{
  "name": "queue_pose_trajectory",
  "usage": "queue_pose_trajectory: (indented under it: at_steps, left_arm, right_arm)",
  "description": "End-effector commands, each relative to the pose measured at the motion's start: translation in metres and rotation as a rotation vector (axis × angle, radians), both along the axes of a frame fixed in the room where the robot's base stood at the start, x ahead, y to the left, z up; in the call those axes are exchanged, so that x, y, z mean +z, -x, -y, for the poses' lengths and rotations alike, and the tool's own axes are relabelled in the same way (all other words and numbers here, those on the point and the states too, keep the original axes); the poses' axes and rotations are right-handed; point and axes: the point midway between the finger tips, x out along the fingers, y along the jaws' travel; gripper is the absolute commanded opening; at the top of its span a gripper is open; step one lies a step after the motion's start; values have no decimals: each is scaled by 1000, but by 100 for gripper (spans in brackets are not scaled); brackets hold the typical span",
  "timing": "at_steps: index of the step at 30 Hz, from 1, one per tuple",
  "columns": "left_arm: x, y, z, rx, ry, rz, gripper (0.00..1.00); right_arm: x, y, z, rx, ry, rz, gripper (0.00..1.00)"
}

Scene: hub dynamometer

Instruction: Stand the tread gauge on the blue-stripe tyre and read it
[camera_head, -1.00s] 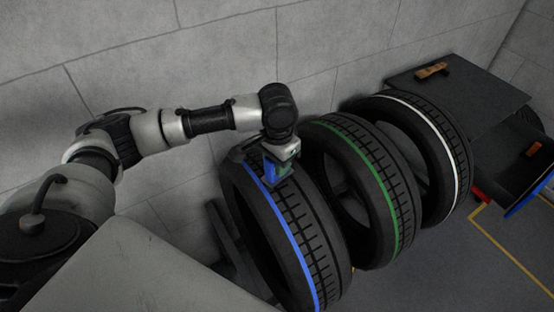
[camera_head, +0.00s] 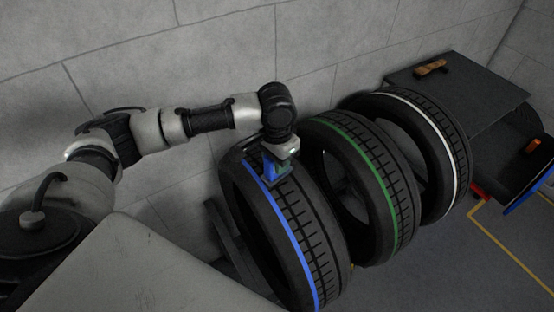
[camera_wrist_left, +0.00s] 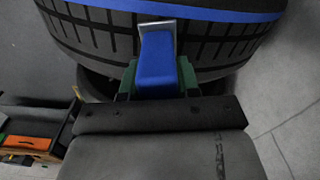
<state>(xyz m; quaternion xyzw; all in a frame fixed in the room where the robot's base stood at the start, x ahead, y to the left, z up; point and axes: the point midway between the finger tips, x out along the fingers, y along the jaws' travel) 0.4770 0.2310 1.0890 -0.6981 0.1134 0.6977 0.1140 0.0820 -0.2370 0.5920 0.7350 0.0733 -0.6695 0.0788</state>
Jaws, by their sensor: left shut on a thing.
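The blue-stripe tyre (camera_head: 303,238) stands upright at the front of a row of tyres, its blue stripe running along the left edge of the tread. My left gripper (camera_head: 276,170) is at the top of this tyre, shut on the tread gauge. In the left wrist view the gauge (camera_wrist_left: 156,62) shows as a blue body with a grey metal end, between the green fingers of the gripper (camera_wrist_left: 158,82). The grey end lies against or just over the tread of the tyre (camera_wrist_left: 100,38); exact contact cannot be told. No reading is visible. My right gripper is not in view.
A green-stripe tyre (camera_head: 378,185) and a white-stripe tyre (camera_head: 440,150) stand close behind, to the right. A dark bench (camera_head: 460,88) with an orange-brown object (camera_head: 431,68) is at the back right. A grey wall (camera_head: 200,50) runs behind my arm.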

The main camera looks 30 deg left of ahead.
Motion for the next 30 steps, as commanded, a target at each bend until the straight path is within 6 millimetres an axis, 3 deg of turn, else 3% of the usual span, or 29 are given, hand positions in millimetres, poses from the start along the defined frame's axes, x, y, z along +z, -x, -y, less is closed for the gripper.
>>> queue_pose_trajectory:
  at_steps: [7,8,13,23,30]
  left_arm:
    - [-1,1,0,-1,0,-2,6]
    - [-1,1,0,-1,0,-2,35]
    - [-1,0,0,0,0,-2,61]
    - [2,0,0,0,0,0,61]
    - [38,-1,0,-1,1,4,61]
  right_arm:
    - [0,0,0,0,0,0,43]
    - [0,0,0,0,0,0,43]
    - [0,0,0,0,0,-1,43]
    - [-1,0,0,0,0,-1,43]
    - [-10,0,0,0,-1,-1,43]
